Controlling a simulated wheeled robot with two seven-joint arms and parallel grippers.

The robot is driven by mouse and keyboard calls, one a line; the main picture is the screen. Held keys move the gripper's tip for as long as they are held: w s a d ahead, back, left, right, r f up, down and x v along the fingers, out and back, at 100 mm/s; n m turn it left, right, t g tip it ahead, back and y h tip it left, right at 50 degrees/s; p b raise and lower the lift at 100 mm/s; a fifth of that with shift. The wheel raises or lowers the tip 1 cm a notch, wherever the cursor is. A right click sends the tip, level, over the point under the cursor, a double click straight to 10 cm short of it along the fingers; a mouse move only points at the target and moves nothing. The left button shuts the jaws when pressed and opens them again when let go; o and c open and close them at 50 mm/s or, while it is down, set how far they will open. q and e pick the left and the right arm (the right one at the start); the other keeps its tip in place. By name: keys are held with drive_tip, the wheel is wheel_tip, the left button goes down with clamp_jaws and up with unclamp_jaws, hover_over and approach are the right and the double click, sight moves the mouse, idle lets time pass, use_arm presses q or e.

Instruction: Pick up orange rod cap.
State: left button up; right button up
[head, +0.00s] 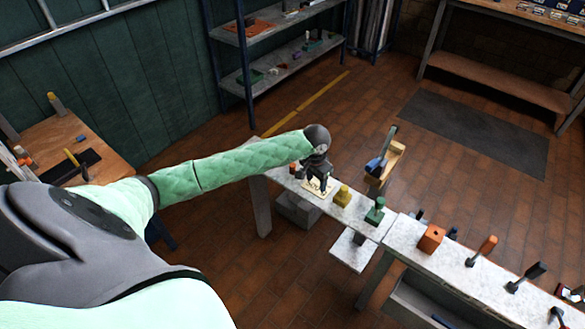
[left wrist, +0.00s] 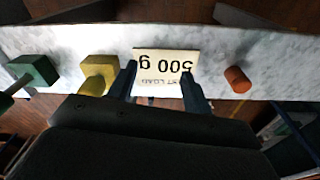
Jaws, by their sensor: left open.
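The orange rod cap (left wrist: 237,79) is a small orange cylinder on the pale speckled bench top (left wrist: 70,42), at the right in the left wrist view. In the head view an orange bit of it (head: 293,168) shows just left of my left gripper (head: 317,182). My left gripper is open, pointing down at the bench. In the left wrist view its two fingers (left wrist: 158,78) frame a cream plate marked "500 g" (left wrist: 165,62); whether they touch it is unclear. The cap stands apart, outside the fingers. My right gripper is not in view.
A yellow block (head: 343,195) and a green block with a handle (head: 375,211) stand along the bench. An orange block (head: 431,238) and several handled tools are on the nearer bench. A wooden holder (head: 388,163) rises behind. Shelves (head: 285,62) stand at the back.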

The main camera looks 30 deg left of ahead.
sight(293, 165)
use_arm(q)
drive_tip(key=w+a+r, duration=0.1)
drive_tip(key=a, duration=0.2)
drive_tip(key=w+a+r+n, duration=0.1)
drive_tip(key=a+r, duration=0.1)
drive_tip(key=a, duration=0.2)
drive_tip(key=w+a+r+n+g, duration=0.1)
drive_tip(key=w+a, duration=0.1)
drive_tip(key=a, duration=0.2)
drive_tip(key=shift+a+r, duration=0.15)
drive_tip(key=shift+r, duration=0.05)
drive_tip(key=shift+w+a+f+n, duration=0.1)
drive_tip(key=shift+a+f+n, duration=0.1)
drive_tip(key=shift+n, duration=0.1)
drive_tip(key=shift+f, duration=0.3)
drive_tip(key=shift+f+p, duration=0.5)
drive_tip(key=shift+f, duration=0.4)
drive_tip(key=f, duration=0.2)
drive_tip(key=f+p, duration=0.1)
drive_tip(key=f, duration=0.1)
drive_tip(key=shift+s+a, duration=0.1)
drive_tip(key=shift+s, duration=0.1)
drive_tip(key=shift+f+p, duration=0.3)
drive_tip(key=shift+f, duration=0.1)
drive_tip(key=c, duration=1.1)
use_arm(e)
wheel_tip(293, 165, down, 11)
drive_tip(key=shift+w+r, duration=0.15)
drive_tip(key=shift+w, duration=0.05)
